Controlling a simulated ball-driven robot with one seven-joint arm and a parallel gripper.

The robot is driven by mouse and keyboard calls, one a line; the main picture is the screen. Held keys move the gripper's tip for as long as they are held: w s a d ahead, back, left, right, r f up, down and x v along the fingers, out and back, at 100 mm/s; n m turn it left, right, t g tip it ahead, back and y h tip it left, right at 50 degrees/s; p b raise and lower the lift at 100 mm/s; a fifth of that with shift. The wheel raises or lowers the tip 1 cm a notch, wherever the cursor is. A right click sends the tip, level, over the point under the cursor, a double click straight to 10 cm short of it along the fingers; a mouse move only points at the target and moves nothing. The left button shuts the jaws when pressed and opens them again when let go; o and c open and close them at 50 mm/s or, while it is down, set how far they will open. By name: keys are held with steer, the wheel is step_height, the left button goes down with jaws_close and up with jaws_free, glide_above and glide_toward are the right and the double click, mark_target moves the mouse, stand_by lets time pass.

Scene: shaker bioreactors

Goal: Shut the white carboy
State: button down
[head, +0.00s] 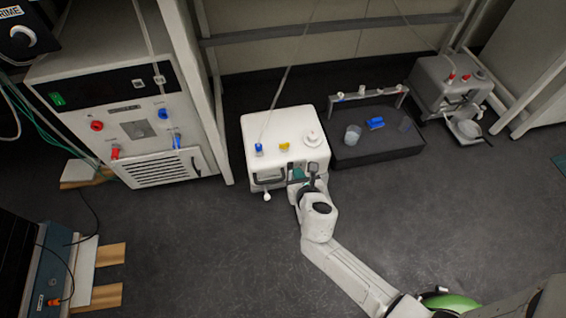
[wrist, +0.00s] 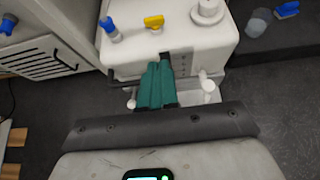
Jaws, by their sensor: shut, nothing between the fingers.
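The white carboy (head: 265,132) stands on the dark floor at the centre of the head view. Its top bears a blue fitting (head: 259,149), a yellow fitting (head: 284,146) and a round white cap (head: 312,139); the wrist view also shows the yellow fitting (wrist: 154,22) and the cap (wrist: 207,11). My gripper (wrist: 163,66) has teal fingers, shut and empty, at the carboy's front side, below the yellow fitting. Whether they touch it I cannot tell. A small white knob (wrist: 131,103) shows left of the fingers, and a white fitting (wrist: 206,84) right of them.
A black low platform (head: 375,150) beside the carboy holds a clear cup (head: 352,134) and a blue item (head: 375,123). A grey carboy (head: 437,73) with red fittings stands at the back right. A white cabinet (head: 130,110) stands left. The floor in front is mostly clear.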

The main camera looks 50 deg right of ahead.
steer(key=b, duration=0.5)
glide_toward(287, 146)
steer(key=f, duration=0.1)
steer(key=w+f, duration=0.1)
steer(key=d+f, duration=0.1)
steer(key=f, duration=0.1)
steer(key=shift+w, duration=0.3)
steer(key=shift+w+d+r, duration=0.15)
steer(key=shift+w+d, duration=0.15)
steer(key=shift+w, duration=0.15)
steer(key=shift+w+d+r, duration=0.15)
steer(key=shift+w+d, duration=0.2)
steer(key=shift+w, duration=0.15)
steer(key=shift+w+d, duration=0.35)
steer(key=shift+w, duration=0.2)
